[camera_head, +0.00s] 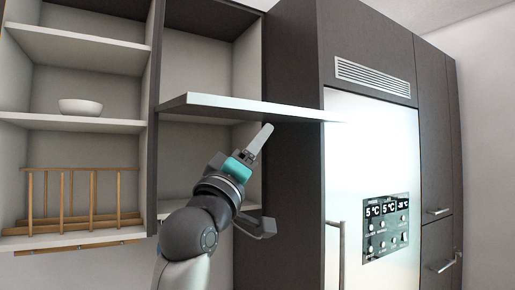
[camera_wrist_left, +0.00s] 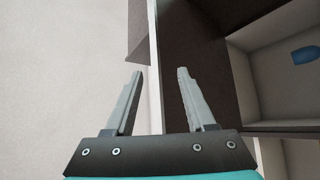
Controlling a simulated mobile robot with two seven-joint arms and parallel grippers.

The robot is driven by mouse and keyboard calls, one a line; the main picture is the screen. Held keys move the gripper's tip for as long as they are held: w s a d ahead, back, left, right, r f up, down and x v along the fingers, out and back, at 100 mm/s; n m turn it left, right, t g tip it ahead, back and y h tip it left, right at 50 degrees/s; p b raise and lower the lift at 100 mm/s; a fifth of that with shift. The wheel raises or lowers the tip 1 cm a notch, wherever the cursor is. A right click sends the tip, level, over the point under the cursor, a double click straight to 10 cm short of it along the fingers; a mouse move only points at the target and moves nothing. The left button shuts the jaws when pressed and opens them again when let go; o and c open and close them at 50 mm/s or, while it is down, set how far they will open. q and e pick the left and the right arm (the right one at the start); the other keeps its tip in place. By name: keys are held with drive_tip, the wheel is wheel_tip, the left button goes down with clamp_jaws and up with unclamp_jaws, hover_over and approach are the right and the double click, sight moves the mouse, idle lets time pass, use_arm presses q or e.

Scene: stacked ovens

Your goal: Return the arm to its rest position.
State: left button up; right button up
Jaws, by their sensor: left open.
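My left arm reaches up from the bottom middle of the head view. My left gripper (camera_head: 262,139) points up and to the right, just below a pale horizontal panel (camera_head: 240,104) that sticks out from the open cabinet. From the head view I cannot tell whether the fingertips touch the panel. My right gripper is not in view.
Left are open shelves with a white bowl (camera_head: 80,107) and a wooden rack (camera_head: 83,226). A tall fridge (camera_head: 370,150) with a control panel (camera_head: 391,228) and a vertical handle (camera_head: 341,255) stands right. A blue object (camera_wrist_left: 305,55) sits in a compartment in the wrist view.

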use_arm(q)
drive_tip(key=shift+f, duration=0.1)
idle(0.3)
